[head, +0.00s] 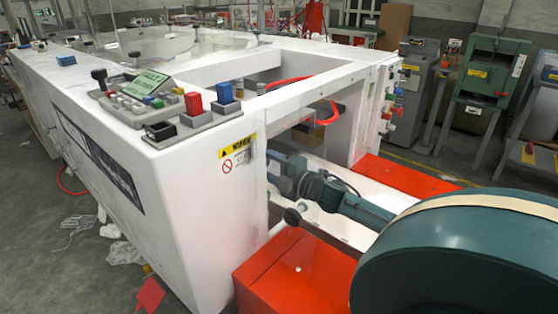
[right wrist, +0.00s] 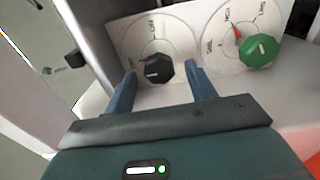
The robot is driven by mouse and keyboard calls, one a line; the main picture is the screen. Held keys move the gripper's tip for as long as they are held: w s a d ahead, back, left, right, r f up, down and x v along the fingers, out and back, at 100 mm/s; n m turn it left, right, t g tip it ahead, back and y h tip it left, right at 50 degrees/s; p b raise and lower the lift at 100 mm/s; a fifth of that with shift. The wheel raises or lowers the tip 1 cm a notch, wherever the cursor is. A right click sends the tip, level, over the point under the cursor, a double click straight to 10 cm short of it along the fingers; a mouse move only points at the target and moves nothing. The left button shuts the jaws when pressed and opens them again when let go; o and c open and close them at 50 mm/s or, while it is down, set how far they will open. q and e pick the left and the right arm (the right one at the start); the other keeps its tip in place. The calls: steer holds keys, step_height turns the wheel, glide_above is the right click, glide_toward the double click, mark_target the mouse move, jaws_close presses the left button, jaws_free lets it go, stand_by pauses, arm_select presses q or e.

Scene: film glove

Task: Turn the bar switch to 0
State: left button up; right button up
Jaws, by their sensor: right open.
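A black knob (right wrist: 158,69) with a pale line on its face sits on a round white dial in the right wrist view. The dial carries small tilted lettering that I cannot read surely; I cannot make out a 0. My right gripper (right wrist: 162,77) is open, with its two blue fingers apart on either side of the knob and no clear contact. In the head view my right gripper (head: 283,173) reaches into the white machine's opening, and the dial there is hidden. My left gripper is not in view.
A green knob (right wrist: 258,50) on a second dial with a red pointer (right wrist: 238,33) is right of the black knob. A small dark knob on a stalk (right wrist: 73,61) is at the left. The white machine (head: 200,175) and a red block (head: 290,268) surround my arm.

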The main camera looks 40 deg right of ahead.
steer(key=s+d, duration=0.1)
steer(key=s, duration=1.2)
stand_by(0.4)
